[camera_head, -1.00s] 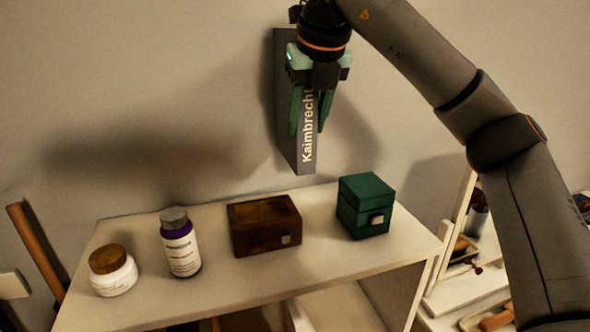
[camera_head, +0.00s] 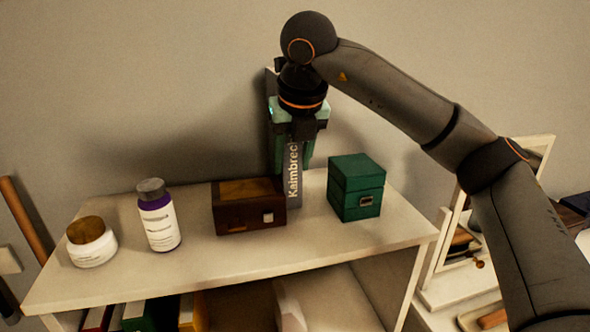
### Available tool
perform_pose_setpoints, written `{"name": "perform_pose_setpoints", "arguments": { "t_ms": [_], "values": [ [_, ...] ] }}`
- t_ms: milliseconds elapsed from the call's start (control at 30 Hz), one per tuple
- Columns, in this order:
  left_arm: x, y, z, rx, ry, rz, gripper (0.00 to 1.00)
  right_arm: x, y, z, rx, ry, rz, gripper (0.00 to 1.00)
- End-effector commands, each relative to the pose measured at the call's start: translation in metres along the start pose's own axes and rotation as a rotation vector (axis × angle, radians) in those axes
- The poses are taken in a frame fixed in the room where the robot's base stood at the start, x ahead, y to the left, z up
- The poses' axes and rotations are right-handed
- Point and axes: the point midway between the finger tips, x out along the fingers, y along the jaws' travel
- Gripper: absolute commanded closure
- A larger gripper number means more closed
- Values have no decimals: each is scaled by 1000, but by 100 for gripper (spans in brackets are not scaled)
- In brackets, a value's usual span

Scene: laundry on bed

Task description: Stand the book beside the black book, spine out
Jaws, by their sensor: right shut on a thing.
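The grey book (camera_head: 294,185) with "Kaimbrecht" lettered down its spine is upright, spine facing me. My right gripper (camera_head: 293,160) is shut on it from above. The book's lower end is at the shelf top, just right of the brown box and left of the green box. I cannot tell whether it rests on the surface. I cannot clearly pick out a black book. My left gripper is not in view.
On the shelf top (camera_head: 330,250) stand a white jar (camera_head: 91,245), a purple-and-white bottle (camera_head: 159,220), a brown box (camera_head: 235,212) and a green box (camera_head: 356,195). Several books, including a green one (camera_head: 140,318), show in the compartment below. A mirror (camera_head: 470,225) stands at right.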

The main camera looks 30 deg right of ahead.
Motion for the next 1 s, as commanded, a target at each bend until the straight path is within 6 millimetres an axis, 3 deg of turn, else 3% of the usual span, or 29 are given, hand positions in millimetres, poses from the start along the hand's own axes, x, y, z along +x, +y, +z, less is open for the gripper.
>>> {"name": "perform_pose_setpoints", "arguments": {
  "t_ms": [433,467,500,733,1000],
  "values": [
    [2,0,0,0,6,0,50,1,2,-1,4,-8,2,100],
    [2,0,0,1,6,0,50,3,1,-2,3,-2,0,54],
    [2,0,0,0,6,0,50,2,1,-2,3,-2,0,50],
    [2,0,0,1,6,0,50,2,1,-2,3,-2,0,25],
    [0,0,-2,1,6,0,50,0,1,-1,3,-3,0,25]
  ]
}}
